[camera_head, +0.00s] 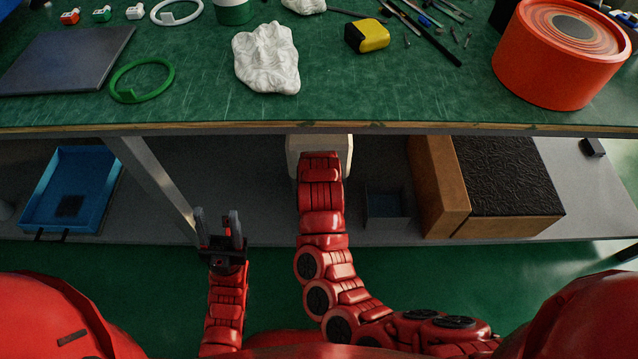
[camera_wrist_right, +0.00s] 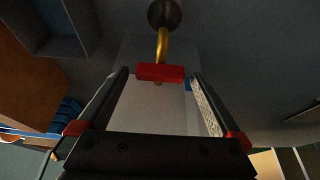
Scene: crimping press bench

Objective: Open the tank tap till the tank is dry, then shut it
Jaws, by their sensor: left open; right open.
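A pale tank (camera_head: 346,158) sits under the bench top, partly hidden by the bench edge and my right arm. In the right wrist view, the tap has a brass spout (camera_wrist_right: 162,45) and a red handle (camera_wrist_right: 160,72) lying crosswise. My right gripper (camera_wrist_right: 158,76) is open, with one finger on each side of the red handle. I cannot tell whether either finger touches it. That gripper is hidden in the head view. My left gripper (camera_head: 220,224) is open and empty, pointing up near a metal bench leg. The water level is not visible.
The lower shelf (camera_head: 250,205) holds a blue tray (camera_head: 42,200), a small grey bin (camera_head: 386,206) and a brown box (camera_head: 440,190) with a dark textured top. The bench top's front edge (camera_head: 210,128) overhangs my right arm. A dark round thing (camera_wrist_right: 164,13) is by the spout.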

